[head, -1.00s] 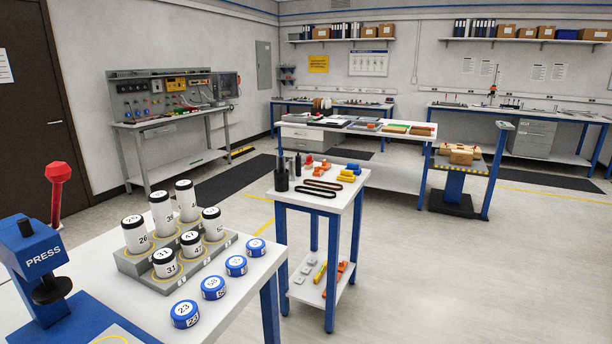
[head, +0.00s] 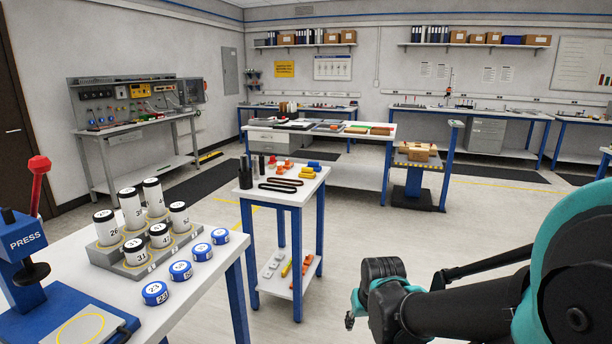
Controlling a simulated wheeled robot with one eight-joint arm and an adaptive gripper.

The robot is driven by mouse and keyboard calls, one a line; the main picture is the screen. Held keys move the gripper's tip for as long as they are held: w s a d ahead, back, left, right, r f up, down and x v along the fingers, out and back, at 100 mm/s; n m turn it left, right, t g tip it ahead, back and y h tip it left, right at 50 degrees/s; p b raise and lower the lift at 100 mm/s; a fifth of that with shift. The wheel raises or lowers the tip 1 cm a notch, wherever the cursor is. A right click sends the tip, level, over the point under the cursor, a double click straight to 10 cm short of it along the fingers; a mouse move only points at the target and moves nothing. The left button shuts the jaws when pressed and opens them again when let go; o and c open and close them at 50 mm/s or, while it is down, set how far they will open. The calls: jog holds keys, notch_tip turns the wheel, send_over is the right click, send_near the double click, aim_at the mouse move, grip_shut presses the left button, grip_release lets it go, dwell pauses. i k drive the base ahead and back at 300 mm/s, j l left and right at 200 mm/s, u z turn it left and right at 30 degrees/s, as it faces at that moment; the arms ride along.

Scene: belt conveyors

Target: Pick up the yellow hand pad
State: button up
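Small yellow pieces (head: 307,173) lie on the top of the small blue-legged table (head: 270,199), near its back right, beside orange pieces and a blue one. One of them may be the yellow hand pad; they are too small to tell apart. A longer yellow item (head: 286,269) lies on that table's lower shelf. My black and teal arm shows at the lower right, apart from the table. I cannot make out its fingers.
A white bench (head: 205,301) at left holds numbered cylinders in a grey rack (head: 118,263), several blue-rimmed discs and a blue press (head: 22,248). Dark rings (head: 279,186) and dark cylinders share the small table. Open floor (head: 350,225) lies to its right.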

aim_at(308, 173)
jog(key=z, duration=2.1)
jog(key=u, duration=2.1)
jog(key=i+l+u, duration=0.1)
jog(key=i, duration=0.4)
jog(key=i+l+u, duration=0.1)
jog(key=i+l, duration=0.25)
jog(key=i, duration=0.15)
jog(key=i+l, duration=0.25)
jog(key=i, duration=0.25)
jog(key=i+l+u, duration=0.15)
jog(key=i+l, duration=0.15)
jog(key=i, duration=0.2)
